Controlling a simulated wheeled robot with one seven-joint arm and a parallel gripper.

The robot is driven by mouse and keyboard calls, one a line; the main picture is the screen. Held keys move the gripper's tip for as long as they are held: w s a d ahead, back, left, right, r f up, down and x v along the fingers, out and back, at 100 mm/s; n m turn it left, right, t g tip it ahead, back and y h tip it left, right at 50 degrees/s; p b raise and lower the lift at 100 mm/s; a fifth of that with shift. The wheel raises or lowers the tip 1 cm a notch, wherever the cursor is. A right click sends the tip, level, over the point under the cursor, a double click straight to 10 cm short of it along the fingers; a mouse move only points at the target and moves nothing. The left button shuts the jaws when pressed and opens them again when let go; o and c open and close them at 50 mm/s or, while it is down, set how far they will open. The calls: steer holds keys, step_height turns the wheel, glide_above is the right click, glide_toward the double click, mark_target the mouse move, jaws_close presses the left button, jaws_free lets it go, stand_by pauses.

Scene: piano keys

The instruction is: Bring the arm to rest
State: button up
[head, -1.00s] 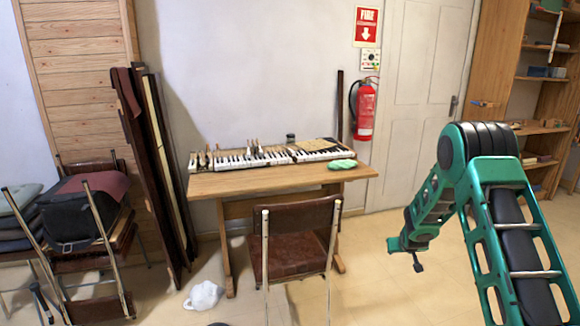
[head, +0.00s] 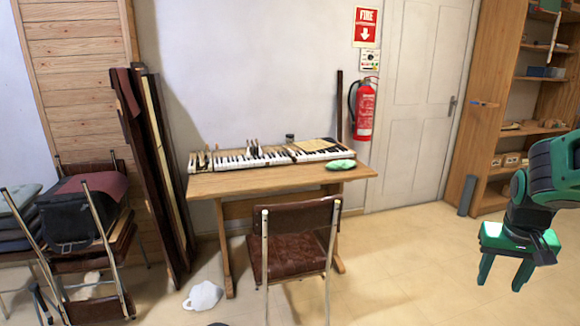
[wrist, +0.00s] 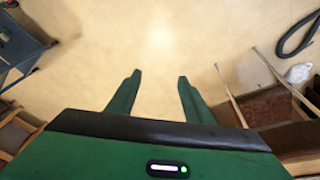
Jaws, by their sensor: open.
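My gripper (head: 503,272) is at the right edge of the head view, folded in close, with its two green fingers pointing down over bare floor. The fingers are apart and nothing is between them. In the wrist view my gripper (wrist: 158,78) also shows open and empty above the tan floor. My arm link above it is partly cut off by the right edge of the head view.
A wooden table (head: 215,186) with piano keys (head: 270,157) and a green cloth (head: 341,164) stands left of my gripper. A brown chair (head: 290,236) is before it. Shelves (head: 482,120) stand behind my arm. Floor (head: 410,270) between is clear.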

steer(key=s+a+r+m+g+y, duration=0.1)
steer(key=s+a, duration=0.2)
steer(key=s, duration=0.9)
steer(key=shift+r, duration=0.35)
steer(key=shift+g+y, duration=0.5)
steer(key=shift+y, duration=0.1)
steer(key=s+a, duration=0.1)
steer(key=s, duration=0.1)
steer(key=s+a, duration=0.1)
steer(key=s, duration=0.2)
steer(key=s+a, duration=0.1)
steer(key=s, duration=0.2)
steer(key=shift+a, duration=0.25)
steer(key=shift+c, duration=2)
